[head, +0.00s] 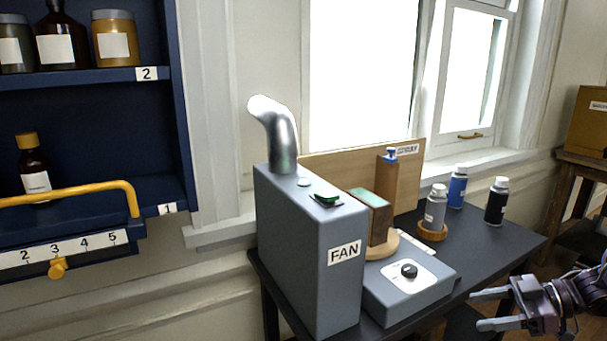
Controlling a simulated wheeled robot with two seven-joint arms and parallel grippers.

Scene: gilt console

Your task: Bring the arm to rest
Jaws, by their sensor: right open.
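My right gripper (490,309) is at the lower right of the head view, its two grey fingers apart with nothing between them. It is in front of the dark table's (487,240) right front edge, to the right of the grey control box with a black knob (409,270), and apart from both. Its arm comes in from the right edge. My left gripper is not in view.
A grey box labelled FAN (320,270) with a metal duct stands on the table. Grey (435,206), blue (457,188) and black (496,201) bottles stand behind. A blue shelf (90,110) with a yellow rail (70,192) is at left.

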